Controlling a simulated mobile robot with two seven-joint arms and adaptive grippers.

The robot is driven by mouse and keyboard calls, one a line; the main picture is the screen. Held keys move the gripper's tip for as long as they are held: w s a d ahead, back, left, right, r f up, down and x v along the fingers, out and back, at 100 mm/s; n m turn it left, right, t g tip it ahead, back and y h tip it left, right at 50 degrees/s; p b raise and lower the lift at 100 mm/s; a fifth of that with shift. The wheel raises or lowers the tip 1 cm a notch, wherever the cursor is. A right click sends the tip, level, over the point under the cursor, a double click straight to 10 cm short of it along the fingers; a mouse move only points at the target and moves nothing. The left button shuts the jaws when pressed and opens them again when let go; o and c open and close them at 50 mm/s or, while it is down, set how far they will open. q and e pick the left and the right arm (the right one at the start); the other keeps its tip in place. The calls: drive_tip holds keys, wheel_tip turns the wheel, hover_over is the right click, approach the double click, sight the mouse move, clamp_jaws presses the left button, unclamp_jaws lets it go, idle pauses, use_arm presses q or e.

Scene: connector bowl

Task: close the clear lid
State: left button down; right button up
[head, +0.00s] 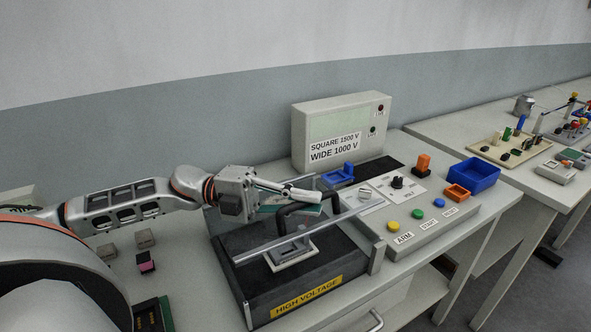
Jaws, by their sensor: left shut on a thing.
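The clear lid (345,216) is over the black box (234,279) marked HIGH VOLTAGE. Its pale front edge runs at a slant across the box, raised above the rim, so the lid stands partly open and tilted. A pale square fixture (292,256) sits inside the box under the lid. My right gripper is not in view.
Behind stands a meter (330,125) labelled SQUARE 1500 V and WIDE 1000 V. Small blocks (146,262) lie left of the box.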

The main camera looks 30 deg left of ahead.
sight(261, 225)
use_arm(q)
drive_tip(key=shift+m+g+y, duration=0.3)
drive_tip(key=shift+m+y, duration=0.5)
drive_tip(key=shift+m, duration=0.1)
drive_tip(key=f, duration=0.1)
drive_tip(key=d+f, duration=0.1)
drive_tip(key=f, duration=0.1)
drive_tip(key=s+d+f, duration=0.1)
drive_tip(key=f, duration=0.1)
drive_tip(key=shift+f+b, duration=0.25)
drive_tip(key=shift+b, duration=0.1)
drive_tip(key=shift+s+d+f+m+y, duration=0.15)
drive_tip(key=shift+f+m+y, duration=0.15)
drive_tip(key=shift+f, duration=0.8)
drive_tip(key=shift+f, duration=0.1)
drive_tip(key=c, duration=2.1)
unclamp_jaws()
drive_tip(key=shift+v, duration=5.45)
drive_tip(key=shift+s+a, duration=0.1)
drive_tip(key=shift+a, duration=0.45)
